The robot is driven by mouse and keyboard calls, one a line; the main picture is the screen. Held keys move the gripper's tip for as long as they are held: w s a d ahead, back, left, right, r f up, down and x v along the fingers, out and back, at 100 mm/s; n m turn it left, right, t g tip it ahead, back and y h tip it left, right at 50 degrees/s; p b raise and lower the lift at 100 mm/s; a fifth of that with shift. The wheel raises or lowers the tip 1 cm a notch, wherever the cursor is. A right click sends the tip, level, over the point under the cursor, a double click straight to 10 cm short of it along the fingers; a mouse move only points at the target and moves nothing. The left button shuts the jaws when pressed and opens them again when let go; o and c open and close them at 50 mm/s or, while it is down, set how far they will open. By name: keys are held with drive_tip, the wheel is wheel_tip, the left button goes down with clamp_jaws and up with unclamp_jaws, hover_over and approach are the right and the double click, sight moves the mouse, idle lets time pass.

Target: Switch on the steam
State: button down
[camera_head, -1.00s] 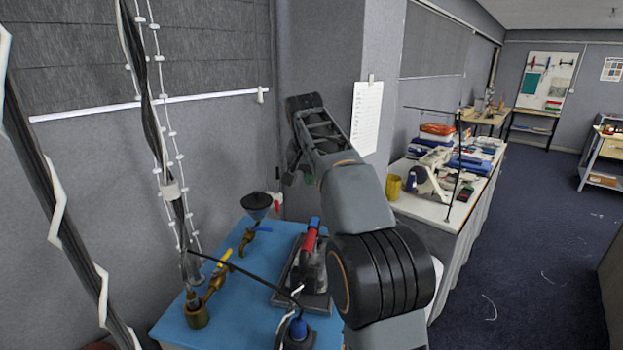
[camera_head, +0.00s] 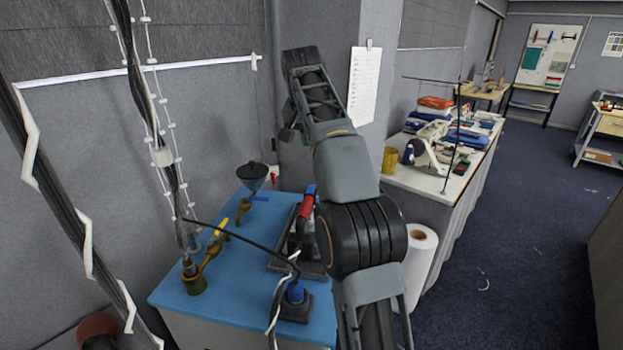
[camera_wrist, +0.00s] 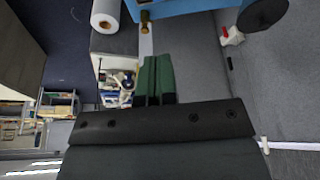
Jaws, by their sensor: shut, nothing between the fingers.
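A blue-topped table (camera_head: 235,300) stands below my raised arm. On it are a brass valve with a yellow lever (camera_head: 221,228) and a brass valve with a blue lever (camera_head: 259,198) beneath a dark funnel (camera_head: 252,172). An iron with a red handle (camera_head: 306,203) rests on a dark plate, partly hidden by my arm. A small red and white fitting (camera_head: 273,177) is behind the funnel; a red and white piece also shows in the wrist view (camera_wrist: 231,37). My gripper (camera_wrist: 157,62) is shut and empty, above and apart from the table.
Wrapped cables hang at the left. A white roll (camera_head: 418,255) stands right of the table. A long cluttered table (camera_head: 415,182) stands behind, with open carpet (camera_head: 500,240) on the right.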

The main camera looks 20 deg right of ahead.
drive_tip(key=b, duration=0.3)
approach(311, 187)
drive_tip(key=f, duration=0.1)
drive_tip(key=w+d+f, duration=0.1)
drive_tip(key=f, duration=0.1)
drive_tip(key=w+d+f, duration=0.1)
drive_tip(key=shift+w+f, duration=0.2)
drive_tip(key=shift+f, duration=0.95)
drive_tip(key=shift+w, duration=0.1)
